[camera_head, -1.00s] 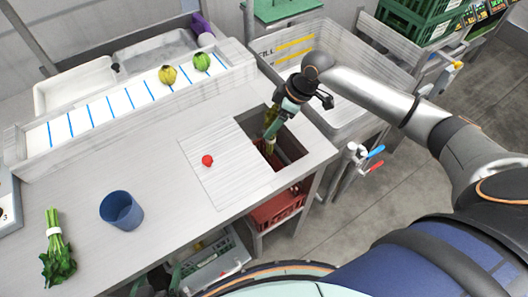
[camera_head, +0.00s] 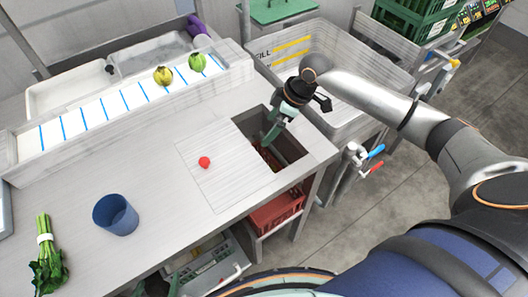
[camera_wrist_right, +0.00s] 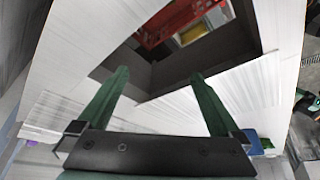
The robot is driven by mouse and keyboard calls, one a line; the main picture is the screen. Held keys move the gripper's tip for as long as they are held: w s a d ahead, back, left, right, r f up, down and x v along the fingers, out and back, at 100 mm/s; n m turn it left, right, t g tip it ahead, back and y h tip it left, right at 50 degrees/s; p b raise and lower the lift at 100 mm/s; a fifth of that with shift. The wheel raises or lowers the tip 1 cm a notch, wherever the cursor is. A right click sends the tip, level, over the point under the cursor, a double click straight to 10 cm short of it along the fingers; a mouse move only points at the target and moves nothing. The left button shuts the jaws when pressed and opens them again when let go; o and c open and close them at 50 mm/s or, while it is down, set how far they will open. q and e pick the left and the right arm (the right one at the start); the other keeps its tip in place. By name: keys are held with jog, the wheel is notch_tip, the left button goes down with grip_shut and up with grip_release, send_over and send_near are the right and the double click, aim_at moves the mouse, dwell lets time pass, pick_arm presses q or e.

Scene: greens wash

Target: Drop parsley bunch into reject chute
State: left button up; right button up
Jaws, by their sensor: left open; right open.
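My right gripper (camera_head: 270,136) is over the dark square reject chute (camera_head: 289,150) in the counter, with its green fingers pointing down. In the right wrist view its fingers (camera_wrist_right: 160,75) are open and apart, with nothing between them. The chute opening (camera_wrist_right: 185,68) shows beyond the fingertips. A red crate (camera_wrist_right: 165,28) shows through it, with a small yellowish patch inside. No bunch is visible in the gripper. A leafy green bunch with a white band (camera_head: 44,239) lies at the counter's left front; I cannot tell if it is parsley. My left gripper is not in view.
A small red item (camera_head: 204,162) lies left of the chute, and a blue cup (camera_head: 116,215) stands near the front. A yellow-green item (camera_head: 163,75) and a green one (camera_head: 196,62) sit on the blue-striped strip. A sink (camera_head: 330,88) lies behind the chute.

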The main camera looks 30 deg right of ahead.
jog(key=v, duration=1.2)
jog(key=shift+r, duration=0.2)
jog(key=shift+s+d, duration=0.1)
